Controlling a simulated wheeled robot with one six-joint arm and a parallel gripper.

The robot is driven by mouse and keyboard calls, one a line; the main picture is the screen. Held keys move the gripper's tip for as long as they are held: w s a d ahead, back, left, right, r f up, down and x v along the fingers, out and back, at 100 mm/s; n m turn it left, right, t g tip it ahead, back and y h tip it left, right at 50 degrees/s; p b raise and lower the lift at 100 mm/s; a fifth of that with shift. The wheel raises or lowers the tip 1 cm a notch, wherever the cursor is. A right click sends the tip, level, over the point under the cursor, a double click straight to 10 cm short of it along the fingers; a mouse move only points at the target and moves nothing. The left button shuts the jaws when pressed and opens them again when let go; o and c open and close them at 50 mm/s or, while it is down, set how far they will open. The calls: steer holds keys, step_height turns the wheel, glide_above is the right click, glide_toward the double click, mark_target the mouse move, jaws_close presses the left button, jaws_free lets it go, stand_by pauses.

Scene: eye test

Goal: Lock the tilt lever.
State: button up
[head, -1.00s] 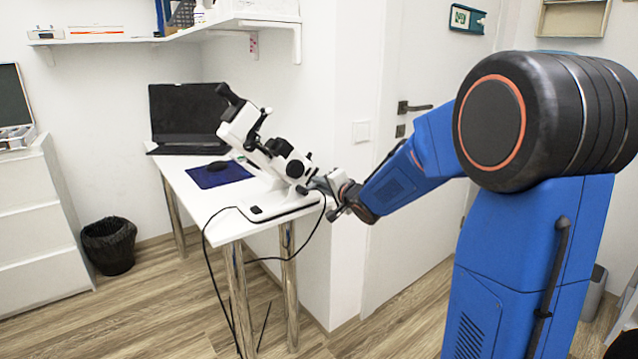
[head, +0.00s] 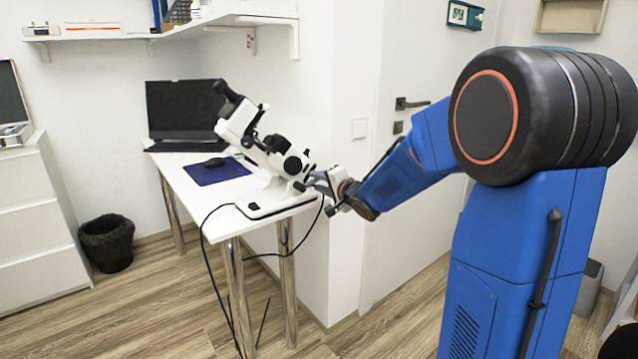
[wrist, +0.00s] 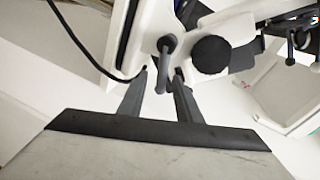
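A white microscope (head: 262,150) with black knobs and eyepieces stands tilted at the near end of the white table. In the wrist view, the microscope's body (wrist: 150,22) fills the top. A small grey lever (wrist: 161,66) hangs from a round pivot on its side, left of a black round knob (wrist: 210,55). My gripper (wrist: 161,72) is open, with one dark finger on each side of the lever's lower end. Gaps show between lever and fingers, and I cannot tell whether either touches. In the head view, my gripper (head: 318,190) is beside the microscope's base; the lever is too small to make out.
The white table (head: 180,172) also holds a dark laptop (head: 185,108) and a blue mat (head: 218,171) with a mouse. A black cable (head: 205,222) loops off the near edge. A wall corner and a door stand right of the table.

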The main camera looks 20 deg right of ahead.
steer(key=v, duration=1.7)
steer(key=shift+s, duration=0.25)
steer(key=s+d+f+n+g+h, duration=0.1)
steer(key=s+f+n+g+h, duration=0.15)
steer(key=s, duration=0.35)
steer(key=s+d+f+n+g+h, duration=0.1)
steer(key=s+d+n+g+h, duration=0.1)
steer(key=s+h, duration=0.35)
steer(key=s+a+f+n+g+y, duration=0.1)
steer(key=s+a+f+n+g, duration=0.1)
steer(key=s, duration=0.4)
steer(key=s+a+f+n+g+y, duration=0.2)
steer(key=s+a+f+n, duration=0.1)
steer(key=s, duration=0.4)
steer(key=s+a+f+n+g+y, duration=0.1)
steer(key=s+a+f+n+g, duration=0.1)
steer(key=s+a, duration=0.3)
steer(key=shift+s+f+n+y, duration=0.25)
steer(key=shift+s+n, duration=0.3)
steer(key=shift+s, duration=0.5)
